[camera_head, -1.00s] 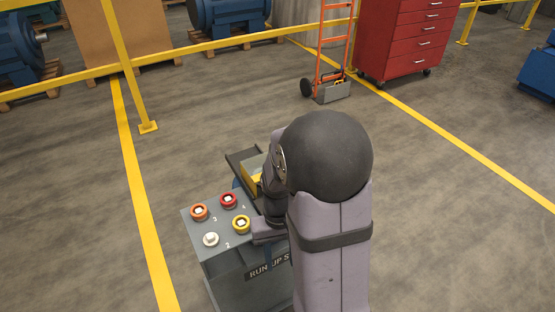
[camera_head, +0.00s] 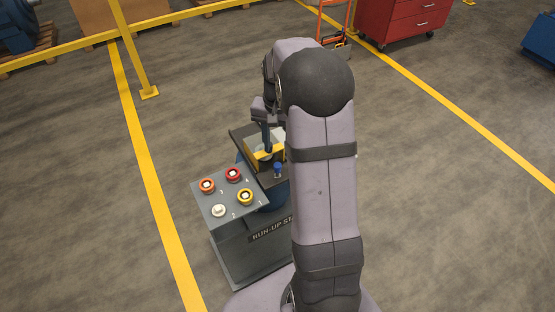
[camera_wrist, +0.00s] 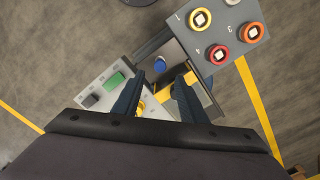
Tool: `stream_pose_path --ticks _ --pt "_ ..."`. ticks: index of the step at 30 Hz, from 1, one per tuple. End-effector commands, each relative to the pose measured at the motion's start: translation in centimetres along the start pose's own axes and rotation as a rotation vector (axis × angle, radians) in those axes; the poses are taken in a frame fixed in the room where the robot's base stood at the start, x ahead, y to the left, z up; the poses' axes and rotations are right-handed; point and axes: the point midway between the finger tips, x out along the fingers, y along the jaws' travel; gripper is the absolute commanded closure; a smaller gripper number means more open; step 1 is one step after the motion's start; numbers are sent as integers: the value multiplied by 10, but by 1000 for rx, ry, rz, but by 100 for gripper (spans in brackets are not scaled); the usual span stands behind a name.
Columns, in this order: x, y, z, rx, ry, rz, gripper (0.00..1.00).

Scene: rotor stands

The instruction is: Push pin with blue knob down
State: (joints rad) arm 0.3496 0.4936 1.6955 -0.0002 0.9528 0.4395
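The pin with the blue knob (camera_head: 277,168) stands upright on a dark plate beside the button panel. In the wrist view the blue knob (camera_wrist: 160,64) shows just beyond my fingertips, between their lines. My gripper (camera_wrist: 159,82) has its two dark blue fingers apart, with nothing held between them. In the head view my gripper (camera_head: 267,141) is above the yellow part of the stand, farther back than the knob. One finger and most of the wrist are hidden by my arm there.
The grey button panel (camera_head: 225,212) carries orange, red, yellow and white buttons, close to the knob. A yellow-framed part (camera_head: 262,157) stands behind the knob. Floor around the stand is clear.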

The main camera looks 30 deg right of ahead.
Motion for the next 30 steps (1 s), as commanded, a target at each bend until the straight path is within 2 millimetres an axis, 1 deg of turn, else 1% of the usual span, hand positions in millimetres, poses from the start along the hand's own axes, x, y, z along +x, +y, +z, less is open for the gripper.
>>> stream_pose_path --ticks 4,7,15,21,25,30 --pt "5 0 0 -1 -1 0 62" --pt "12 0 1 -2 -3 1 62" --pt "47 1 2 -3 -5 2 62" --pt "66 0 1 -3 -3 1 62" --pt "72 0 1 -3 0 0 62" --pt "74 0 1 -4 0 0 62"
